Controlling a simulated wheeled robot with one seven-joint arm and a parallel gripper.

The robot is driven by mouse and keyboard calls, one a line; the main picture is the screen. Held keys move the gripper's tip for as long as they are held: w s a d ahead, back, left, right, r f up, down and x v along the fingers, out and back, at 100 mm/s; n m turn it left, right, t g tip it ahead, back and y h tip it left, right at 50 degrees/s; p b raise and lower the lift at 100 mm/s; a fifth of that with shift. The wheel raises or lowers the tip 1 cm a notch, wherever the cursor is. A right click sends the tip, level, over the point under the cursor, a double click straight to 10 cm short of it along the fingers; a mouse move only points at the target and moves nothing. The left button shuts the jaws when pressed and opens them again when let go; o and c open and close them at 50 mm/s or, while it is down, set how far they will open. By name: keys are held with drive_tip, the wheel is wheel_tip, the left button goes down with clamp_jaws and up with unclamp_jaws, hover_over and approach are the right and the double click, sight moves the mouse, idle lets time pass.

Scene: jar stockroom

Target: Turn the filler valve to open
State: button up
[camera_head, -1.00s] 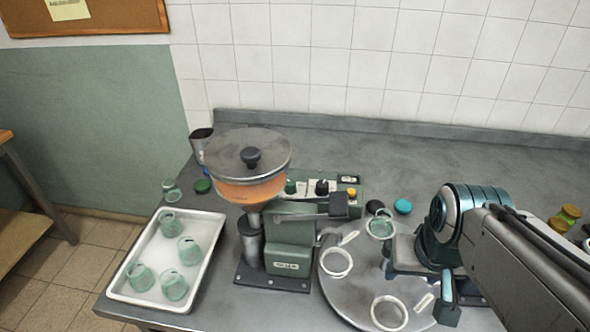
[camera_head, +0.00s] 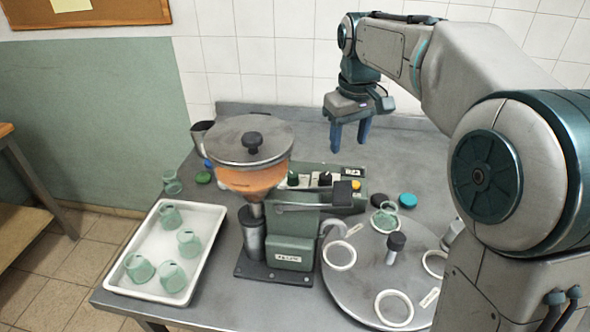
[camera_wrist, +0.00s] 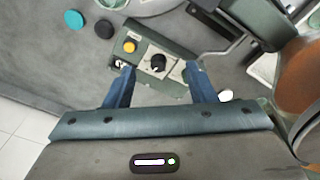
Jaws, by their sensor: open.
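The green filler machine (camera_head: 291,238) stands in the middle of the table under an orange-filled hopper (camera_head: 252,180). No label shows which of these is the valve. My gripper (camera_head: 349,146) is open and empty, pointing down above the back of the box. In the wrist view the black knob (camera_wrist: 157,64) lies between the fingers in the picture, with no contact visible.
A round turntable (camera_head: 366,290) with white rings and a black-topped post (camera_head: 396,243) is at the right. A white tray (camera_head: 205,271) of green jars is at the left. Teal (camera_head: 407,200) and black lids lie behind the turntable. The back of the table is mostly clear.

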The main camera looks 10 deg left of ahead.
drive_tip(key=w+a+f+n, duration=0.2)
drive_tip(key=w+a, duration=0.4)
drive_tip(key=n+g+b, duration=0.1)
drive_tip(key=n+b, duration=0.1)
approach(293, 174)
wheel_tip(293, 174, down, 9)
drive_tip(key=shift+w+a+f+b, duration=0.1)
drive_tip(key=shift+b, duration=0.6)
drive_tip(key=c, duration=1)
drive_tip(key=shift+o, duration=0.2)
